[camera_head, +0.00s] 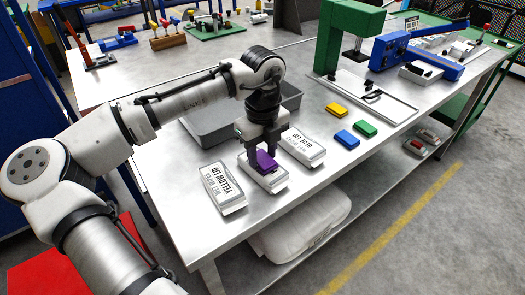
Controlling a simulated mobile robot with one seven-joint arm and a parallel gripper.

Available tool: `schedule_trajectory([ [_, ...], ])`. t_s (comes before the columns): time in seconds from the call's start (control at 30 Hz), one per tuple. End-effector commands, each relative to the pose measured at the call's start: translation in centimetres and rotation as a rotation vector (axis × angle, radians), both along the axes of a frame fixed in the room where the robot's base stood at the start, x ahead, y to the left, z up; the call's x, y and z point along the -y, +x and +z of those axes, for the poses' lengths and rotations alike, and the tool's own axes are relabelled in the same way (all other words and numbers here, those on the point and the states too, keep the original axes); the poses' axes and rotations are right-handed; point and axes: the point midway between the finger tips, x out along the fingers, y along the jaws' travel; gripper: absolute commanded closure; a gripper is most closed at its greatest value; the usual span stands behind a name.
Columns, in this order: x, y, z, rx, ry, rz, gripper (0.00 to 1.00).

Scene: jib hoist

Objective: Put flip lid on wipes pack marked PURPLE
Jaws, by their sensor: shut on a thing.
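My gripper (263,155) points down over the middle wipes pack (270,184) and is shut on a purple flip lid (266,161). The lid is at the top of this white pack; I cannot tell whether it touches or sits just above. The middle pack's marking is hidden by the lid and gripper. To its left lies a white pack marked YELLOW LID (223,190). To its right lies a pack marked BLUE LID (303,148).
Loose yellow (337,110), blue (346,140) and green (366,128) lids lie on the bench to the right. A grey bin (208,127) stands behind the packs. A green press (345,40) and a blue tool (415,55) stand farther back. The front bench edge is close to the packs.

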Motion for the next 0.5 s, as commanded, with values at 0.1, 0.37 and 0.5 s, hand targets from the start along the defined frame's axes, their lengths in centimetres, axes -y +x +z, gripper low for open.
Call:
schedule_trajectory([
  [0.1,0.02,0.00,-0.11,0.001,0.000,-0.001,0.82],
  [0.37,0.04,-0.01,-0.30,0.001,-0.001,-0.001,0.59],
  [0.5,0.04,0.00,-0.27,0.001,-0.001,-0.001,0.41],
])
